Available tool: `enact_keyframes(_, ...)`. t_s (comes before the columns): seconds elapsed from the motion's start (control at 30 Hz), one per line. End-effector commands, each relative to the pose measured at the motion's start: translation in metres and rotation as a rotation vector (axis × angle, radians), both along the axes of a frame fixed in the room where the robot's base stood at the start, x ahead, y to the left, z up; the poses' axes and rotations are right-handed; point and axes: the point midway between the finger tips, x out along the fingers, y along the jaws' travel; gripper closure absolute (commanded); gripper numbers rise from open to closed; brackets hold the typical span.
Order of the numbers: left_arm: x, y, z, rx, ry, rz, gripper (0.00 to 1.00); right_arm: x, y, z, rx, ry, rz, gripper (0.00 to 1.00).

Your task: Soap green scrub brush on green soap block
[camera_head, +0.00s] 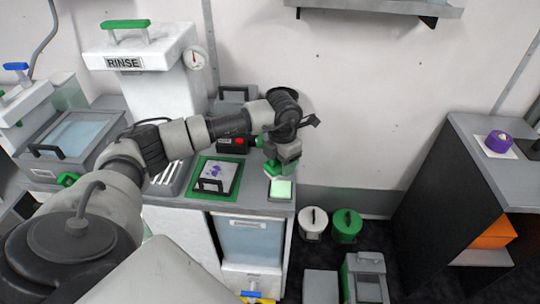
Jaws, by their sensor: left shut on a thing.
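My left arm reaches across from the left to the right end of the counter. My left gripper (283,160) points down there and is shut on the green scrub brush (273,168), which is mostly hidden by the gripper. The pale green soap block (281,189) lies on a grey tray just below the brush. Brush and block look very close; I cannot tell if they touch. My right gripper is not in view.
A green-framed panel (231,192) with a black handle lies left of the soap. A white RINSE tank (140,62) stands behind. White and green lidded buckets (346,225) stand on the floor to the right. A dark cabinet (447,170) is at far right.

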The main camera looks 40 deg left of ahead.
Motion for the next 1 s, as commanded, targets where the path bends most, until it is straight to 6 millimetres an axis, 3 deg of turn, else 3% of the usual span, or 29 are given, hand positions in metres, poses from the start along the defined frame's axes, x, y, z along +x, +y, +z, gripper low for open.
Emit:
enact_keyframes(0.1,0.0,-0.001,-0.007,0.0,0.001,-0.002,0.66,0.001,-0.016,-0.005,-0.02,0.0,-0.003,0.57)
enact_keyframes(0.3,0.0,0.0,-0.024,0.001,0.002,-0.001,0.66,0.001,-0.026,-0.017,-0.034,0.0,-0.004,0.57)
enact_keyframes(0.63,0.0,-0.001,-0.056,-0.001,0.0,0.0,0.66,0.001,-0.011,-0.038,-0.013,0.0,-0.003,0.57)
enact_keyframes(1.0,0.0,0.0,-0.059,0.0,0.0,0.0,0.66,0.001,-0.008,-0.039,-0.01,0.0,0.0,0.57)
